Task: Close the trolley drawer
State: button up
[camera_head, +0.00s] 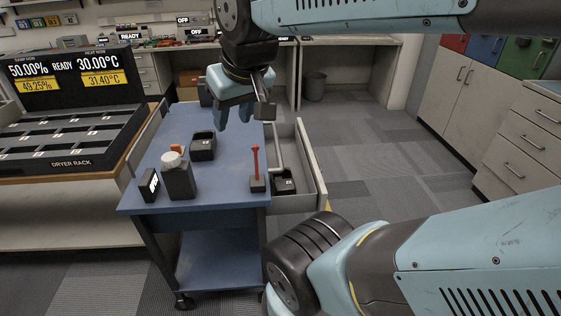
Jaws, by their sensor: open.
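The blue trolley (222,185) stands in the middle of the view. Its grey drawer (309,165) is pulled out to the right, past the tabletop edge. A black block-like item with a small label (284,186) lies inside the drawer. My gripper (235,118) hangs, fingers down, over the far part of the trolley top, to the left of the drawer. It is open and holds nothing that I can see. It appears apart from the drawer. The drawer's outer face and any handle are mostly hidden from this angle.
On the trolley top are a black holder (203,146), a dark bottle with a white cap (178,178), a small display (149,186) and a red stick in a dark base (257,175). The dryer rack (70,140) stands left. Carpet right of the drawer is clear.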

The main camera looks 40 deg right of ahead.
aim_at(297, 153)
jog(key=u, duration=1.45)
jog(key=k, duration=2.1)
jog(key=z, duration=1.5)
jog(key=i, duration=1)
